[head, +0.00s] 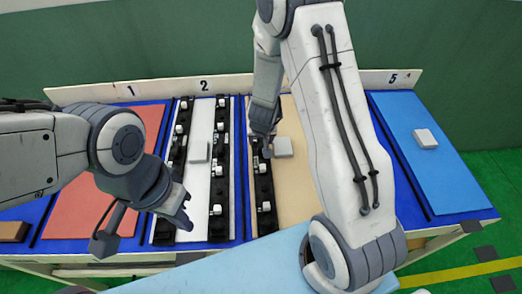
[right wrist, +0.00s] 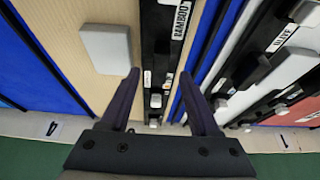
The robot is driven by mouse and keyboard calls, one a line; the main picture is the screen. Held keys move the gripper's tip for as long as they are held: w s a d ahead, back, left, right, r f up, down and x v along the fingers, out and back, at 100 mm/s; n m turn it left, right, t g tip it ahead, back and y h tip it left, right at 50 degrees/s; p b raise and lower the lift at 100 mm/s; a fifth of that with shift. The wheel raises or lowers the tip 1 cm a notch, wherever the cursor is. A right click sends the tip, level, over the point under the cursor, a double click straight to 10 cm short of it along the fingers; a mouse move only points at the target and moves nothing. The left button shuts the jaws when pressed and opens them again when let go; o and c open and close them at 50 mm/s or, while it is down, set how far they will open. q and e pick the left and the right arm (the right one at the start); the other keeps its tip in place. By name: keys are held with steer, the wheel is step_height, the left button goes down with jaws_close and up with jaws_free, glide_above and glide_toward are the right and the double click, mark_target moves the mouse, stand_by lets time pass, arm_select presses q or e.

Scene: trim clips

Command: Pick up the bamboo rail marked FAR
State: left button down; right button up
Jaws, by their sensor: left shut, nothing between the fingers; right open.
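The black bamboo rail (head: 264,190) with white clips runs along the left edge of the tan panel (head: 293,192) in the head view. In the right wrist view, the rail (right wrist: 155,45) bears a BAMBOO label (right wrist: 181,20); smaller labels on it are too small to read. My right gripper (right wrist: 158,76) is open above the rail, with its fingertips either side of the far part. It also shows in the head view (head: 264,143), partly hidden by its own arm. My left gripper (head: 184,218) is shut and empty over the near end of the white panel.
The white panel (head: 200,135) has black rails on both sides. A grey block (head: 283,147) lies on the tan panel beside my right gripper. A red panel (head: 82,205) is at left, a blue panel (head: 415,165) at right. A low back board (head: 235,84) carries numbers.

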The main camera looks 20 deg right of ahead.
steer(key=x, duration=0.2)
steer(key=shift+f, duration=0.25)
jaws_close()
steer(key=shift+w+r, duration=0.1)
stand_by(1.0)
